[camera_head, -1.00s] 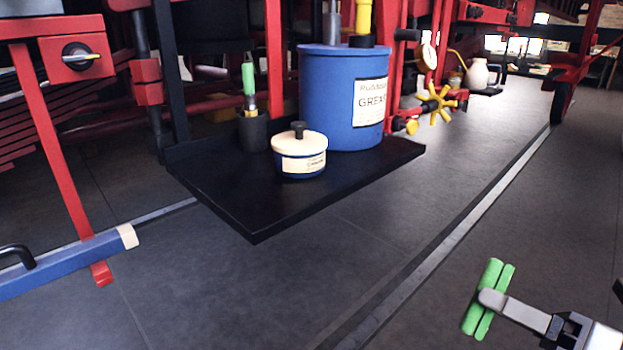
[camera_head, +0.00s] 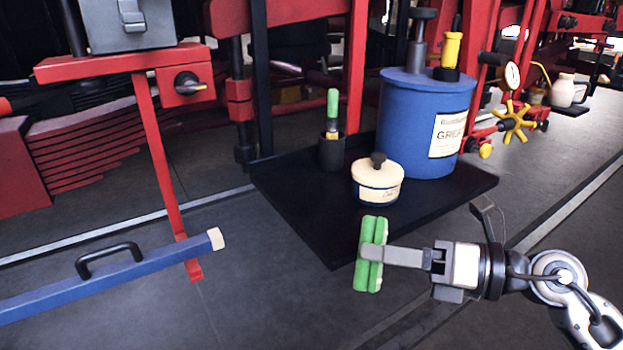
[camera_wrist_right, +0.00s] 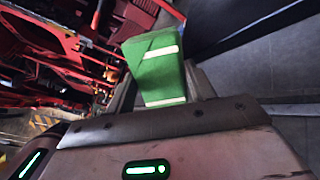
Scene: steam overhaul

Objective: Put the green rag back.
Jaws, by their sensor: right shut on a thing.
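The green rag (camera_head: 370,254) is a folded green piece held upright in my right gripper (camera_head: 378,253). The gripper is shut on it, in front of the front edge of the black shelf in the head view. In the right wrist view the rag (camera_wrist_right: 155,66) stands between the fingers and shows pale stripes. My left gripper is in neither view.
The black shelf (camera_head: 310,220) carries a white-lidded pot (camera_head: 378,182), a blue grease drum (camera_head: 405,115) and a dark cup (camera_head: 331,153) with a green-handled tool. A blue bar with a handle (camera_head: 130,272) is at lower left. A yellow valve wheel (camera_head: 514,121) sits at right.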

